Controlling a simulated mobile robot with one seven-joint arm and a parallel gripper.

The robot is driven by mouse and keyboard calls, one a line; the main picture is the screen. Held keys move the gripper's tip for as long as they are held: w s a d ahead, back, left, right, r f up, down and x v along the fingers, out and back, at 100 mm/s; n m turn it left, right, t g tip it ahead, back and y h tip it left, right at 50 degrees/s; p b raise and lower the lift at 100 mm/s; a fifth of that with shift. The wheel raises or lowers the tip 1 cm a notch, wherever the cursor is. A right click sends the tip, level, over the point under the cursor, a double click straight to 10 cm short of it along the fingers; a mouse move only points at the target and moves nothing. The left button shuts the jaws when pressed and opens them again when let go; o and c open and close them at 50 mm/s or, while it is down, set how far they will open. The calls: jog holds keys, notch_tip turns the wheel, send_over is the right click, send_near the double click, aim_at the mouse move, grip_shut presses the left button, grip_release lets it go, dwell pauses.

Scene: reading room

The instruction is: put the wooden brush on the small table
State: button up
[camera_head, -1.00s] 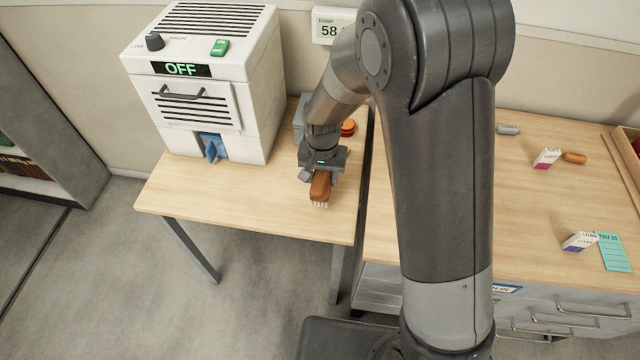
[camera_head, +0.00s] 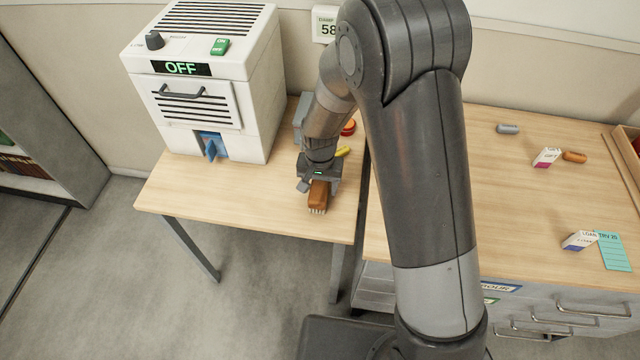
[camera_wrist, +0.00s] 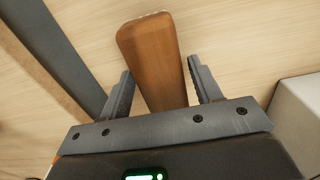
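The wooden brush (camera_head: 318,194) is at the small table (camera_head: 240,205), near its front right part, with its pale bristles toward the front edge. It looks to rest on the top, though its underside is hidden. In the wrist view its brown handle (camera_wrist: 157,60) lies between the two fingers of my gripper (camera_wrist: 160,85). A narrow gap shows on each side of the handle, so the fingers are open around it. In the head view my gripper (camera_head: 318,182) is low over the table, behind the brush and partly covering it.
A white machine (camera_head: 205,85) reading OFF stands on the table's left. A red round thing (camera_head: 348,127) and a yellow thing (camera_head: 343,151) lie behind my gripper. A larger desk (camera_head: 530,200) with small boxes adjoins on the right. The front left of the table is clear.

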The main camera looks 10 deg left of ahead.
aim_at(321, 185)
jog(key=shift+o, duration=0.8)
notch_tip(321, 185, up, 12)
jog(key=r, duration=0.1)
jog(key=s+d+r+t, duration=0.3)
jog(key=s+d+r, duration=0.2)
jog(key=d+r, duration=0.9)
jog(key=s+d+r+t, duration=0.2)
jog(key=s+d+r, duration=0.3)
jog(key=s+d, duration=0.5)
jog(key=s, duration=0.2)
jog(key=shift+s+t, duration=0.3)
jog(key=shift+s, duration=0.1)
